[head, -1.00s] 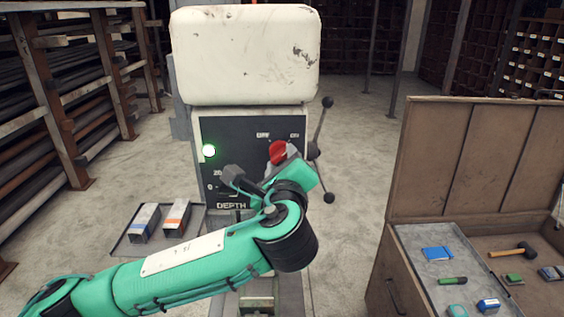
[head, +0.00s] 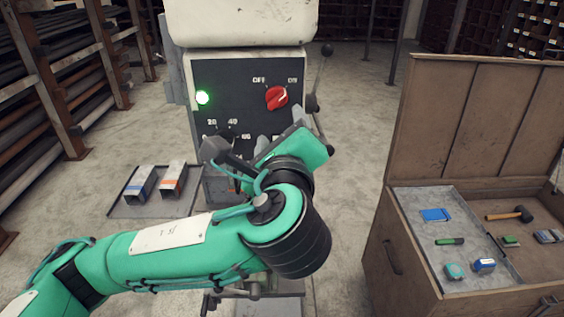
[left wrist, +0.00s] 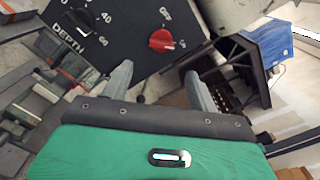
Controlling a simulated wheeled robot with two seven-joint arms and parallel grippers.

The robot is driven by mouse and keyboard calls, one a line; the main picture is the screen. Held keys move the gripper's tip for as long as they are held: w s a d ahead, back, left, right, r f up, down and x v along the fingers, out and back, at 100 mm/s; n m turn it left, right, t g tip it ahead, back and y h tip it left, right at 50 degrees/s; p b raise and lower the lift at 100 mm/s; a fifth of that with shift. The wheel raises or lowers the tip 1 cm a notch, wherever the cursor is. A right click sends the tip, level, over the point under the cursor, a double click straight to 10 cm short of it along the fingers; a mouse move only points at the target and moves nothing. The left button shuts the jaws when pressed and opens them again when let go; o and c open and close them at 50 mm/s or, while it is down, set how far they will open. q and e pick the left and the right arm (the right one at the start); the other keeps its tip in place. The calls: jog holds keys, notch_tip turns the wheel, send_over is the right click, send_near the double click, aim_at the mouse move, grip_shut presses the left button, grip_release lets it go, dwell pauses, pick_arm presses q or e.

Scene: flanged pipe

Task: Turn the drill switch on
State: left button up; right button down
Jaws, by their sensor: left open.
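The red drill switch (head: 277,97) is a round knob on the dark panel of the drill press (head: 235,75), below the OFF and ON labels. Its white mark points up and right toward ON. It also shows clear in the left wrist view (left wrist: 162,40), ahead of the fingers. My left gripper (head: 281,133) is open and empty, below the knob and apart from it; its two grey fingers show in the left wrist view (left wrist: 160,84). A green lamp (head: 202,97) glows at the panel's left. My right gripper is not in view.
A black depth dial (left wrist: 80,19) sits on the panel, partly hidden by my arm in the head view. A lever handle (head: 322,75) stands at the panel's right.

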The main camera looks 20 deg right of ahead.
pick_arm(q)
jog(key=b+v, duration=0.1)
jog(key=v, duration=0.4)
dwell(0.3)
